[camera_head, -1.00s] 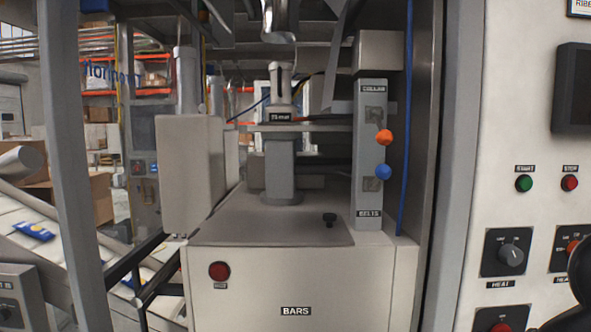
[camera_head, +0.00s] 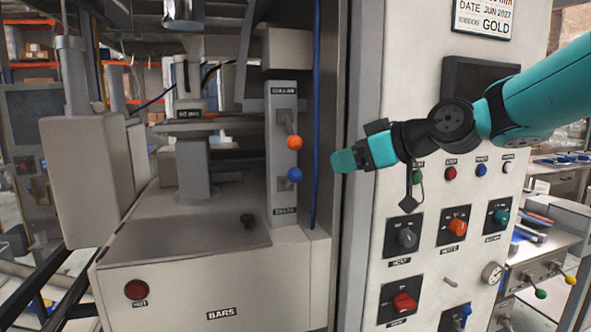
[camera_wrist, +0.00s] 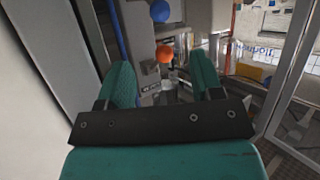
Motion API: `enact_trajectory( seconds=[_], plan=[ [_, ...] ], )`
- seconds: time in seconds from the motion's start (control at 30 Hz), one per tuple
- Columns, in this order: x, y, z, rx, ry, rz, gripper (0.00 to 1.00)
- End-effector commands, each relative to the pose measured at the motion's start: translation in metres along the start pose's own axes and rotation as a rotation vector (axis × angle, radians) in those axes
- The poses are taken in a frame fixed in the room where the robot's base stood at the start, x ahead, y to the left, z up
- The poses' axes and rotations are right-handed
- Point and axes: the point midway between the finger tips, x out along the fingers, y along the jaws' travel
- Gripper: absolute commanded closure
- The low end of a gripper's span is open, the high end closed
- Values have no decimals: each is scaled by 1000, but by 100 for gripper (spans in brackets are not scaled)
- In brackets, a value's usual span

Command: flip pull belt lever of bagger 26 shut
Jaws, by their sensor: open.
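The grey lever panel (camera_head: 282,205) stands upright on the right of the bagger, with a collar label at its top and a belts label at its foot. The lever with the blue knob (camera_head: 295,175) is the lower one, nearest the belts label. The orange knob (camera_head: 294,143) is just above it. My gripper (camera_head: 342,162) is right of the blue knob, apart from it, pointing left. In the wrist view, my gripper (camera_wrist: 164,82) is open and empty; the orange knob (camera_wrist: 165,53) shows beyond the gap between the fingers and the blue knob (camera_wrist: 160,11) higher up.
A blue cable (camera_head: 316,120) and a grey post (camera_head: 356,150) stand between the panel and the control cabinet. The cabinet carries a heat dial (camera_head: 408,238) and several other knobs. A grey housing (camera_head: 90,170) stands left.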

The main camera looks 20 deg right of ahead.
Motion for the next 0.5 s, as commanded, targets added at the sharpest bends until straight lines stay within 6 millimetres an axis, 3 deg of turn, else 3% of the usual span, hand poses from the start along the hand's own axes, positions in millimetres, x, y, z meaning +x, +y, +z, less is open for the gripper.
enact_trajectory(
  seconds=[0.5],
  plan=[
    [114,-1,-2,3,-6,-4,40]
  ],
)
